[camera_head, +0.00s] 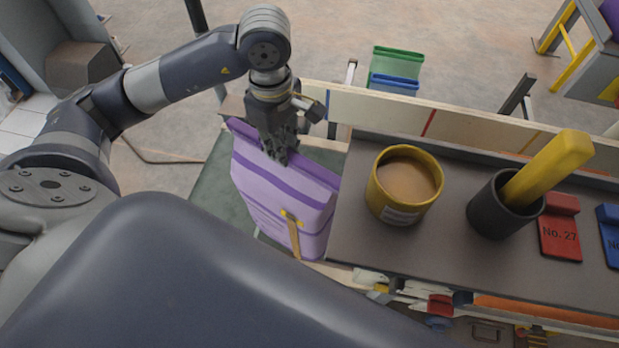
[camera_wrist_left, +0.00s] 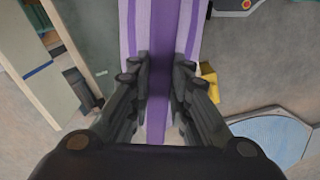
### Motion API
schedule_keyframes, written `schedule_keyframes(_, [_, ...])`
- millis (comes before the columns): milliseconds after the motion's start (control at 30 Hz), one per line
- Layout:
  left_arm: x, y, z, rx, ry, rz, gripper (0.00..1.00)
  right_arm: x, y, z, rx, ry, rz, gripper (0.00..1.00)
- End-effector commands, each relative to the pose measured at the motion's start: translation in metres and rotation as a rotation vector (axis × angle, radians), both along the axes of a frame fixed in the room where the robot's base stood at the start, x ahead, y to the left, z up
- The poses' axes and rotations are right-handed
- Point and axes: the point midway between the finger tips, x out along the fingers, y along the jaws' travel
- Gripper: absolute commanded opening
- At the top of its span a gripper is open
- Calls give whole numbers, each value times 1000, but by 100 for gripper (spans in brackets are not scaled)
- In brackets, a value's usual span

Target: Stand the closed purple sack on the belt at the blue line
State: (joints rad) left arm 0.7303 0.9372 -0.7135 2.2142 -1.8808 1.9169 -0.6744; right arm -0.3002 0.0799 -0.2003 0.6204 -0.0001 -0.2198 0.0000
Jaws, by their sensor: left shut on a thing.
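The purple sack (camera_head: 285,195) has light and dark bands, and its top edge looks folded flat. My left gripper (camera_head: 280,155) is shut on this top edge, near its middle. In the left wrist view, the fingers (camera_wrist_left: 160,95) stand on both sides of the sack's dark purple top band (camera_wrist_left: 160,60). The sack hangs roughly upright over the dark green belt (camera_head: 208,190); I cannot tell whether its base touches. A blue line (camera_head: 333,104) marks the pale rail behind the sack; it also shows in the left wrist view (camera_wrist_left: 62,96). My right gripper is not in view.
A grey shelf right of the sack holds a yellow tub (camera_head: 404,185), a dark cup (camera_head: 500,208) with a yellow scoop, and a red No. 27 tag (camera_head: 560,235). A yellow piece (camera_head: 292,220) shows at the sack's front. Green and blue bins (camera_head: 395,70) stand behind the rail.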

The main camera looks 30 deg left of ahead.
Motion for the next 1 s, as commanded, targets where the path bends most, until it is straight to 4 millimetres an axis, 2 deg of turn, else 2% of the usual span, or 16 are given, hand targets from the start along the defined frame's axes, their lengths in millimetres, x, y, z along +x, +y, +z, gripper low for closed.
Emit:
schedule_keyframes(233, [-1, 15, -15, 7, 5, 266, 0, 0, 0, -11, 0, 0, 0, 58])
schedule_keyframes(433, [0, 20, -18, 10, 7, 361, 0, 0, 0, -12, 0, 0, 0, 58])
schedule_keyframes(533, [6, 20, -17, 9, 7, 374, 0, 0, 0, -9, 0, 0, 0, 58])
schedule_keyframes(667, [25, 20, -17, 8, 7, 376, 0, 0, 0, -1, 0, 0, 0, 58])
schedule_keyframes(1000, [86, 21, -22, 8, 7, 374, 0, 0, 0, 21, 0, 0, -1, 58])
